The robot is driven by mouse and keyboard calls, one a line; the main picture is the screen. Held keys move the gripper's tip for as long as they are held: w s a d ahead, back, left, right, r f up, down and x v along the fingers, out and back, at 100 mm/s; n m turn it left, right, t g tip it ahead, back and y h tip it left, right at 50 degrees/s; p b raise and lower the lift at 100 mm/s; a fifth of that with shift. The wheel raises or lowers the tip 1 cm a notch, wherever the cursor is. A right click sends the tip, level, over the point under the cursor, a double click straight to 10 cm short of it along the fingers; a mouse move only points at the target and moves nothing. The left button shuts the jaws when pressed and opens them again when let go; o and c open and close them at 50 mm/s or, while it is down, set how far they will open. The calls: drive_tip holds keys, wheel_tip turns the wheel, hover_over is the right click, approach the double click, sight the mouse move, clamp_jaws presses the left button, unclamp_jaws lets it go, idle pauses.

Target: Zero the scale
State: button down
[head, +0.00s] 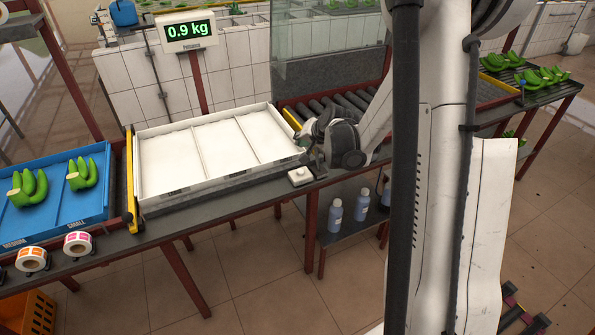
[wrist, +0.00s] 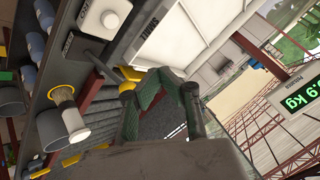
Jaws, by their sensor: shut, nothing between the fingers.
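The scale display (head: 189,31) stands on a post behind the table and reads 0.9 kg in green; it also shows at the right edge of the wrist view (wrist: 293,98). The white divided tray (head: 142,172) in front of it is empty. A small white box with a round button (head: 300,175) sits on the table edge at the tray's front right corner; it is at the top of the wrist view (wrist: 108,17). My gripper (head: 303,140) is shut and empty, near the tray's right end, behind and above the button box and apart from it.
A blue crate (head: 60,222) with two green banana bunches is left of the tray. Label rolls (head: 79,244) lie along the front edge. A roller conveyor (head: 340,106) and a clear panel (head: 325,50) are behind my gripper. Blue bottles (head: 336,214) stand on a shelf below.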

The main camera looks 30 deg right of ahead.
sight(301, 171)
drive_tip(key=shift+f, duration=0.1)
wheel_tip(301, 171, down, 8)
drive_tip(key=b, duration=0.5)
drive_tip(key=shift+f+b, duration=0.3)
drive_tip(key=shift+b, duration=0.1)
drive_tip(key=shift+f, duration=0.2)
idle(1.3)
drive_tip(key=shift+f+b, duration=0.25)
drive_tip(key=shift+b, duration=0.4)
drive_tip(key=shift+f+b, duration=0.45)
drive_tip(key=shift+b, duration=0.05)
idle(0.5)
drive_tip(key=shift+r, duration=0.15)
drive_tip(key=shift+r+p, duration=0.4)
drive_tip(key=shift+r, duration=0.35)
drive_tip(key=shift+r, duration=0.15)
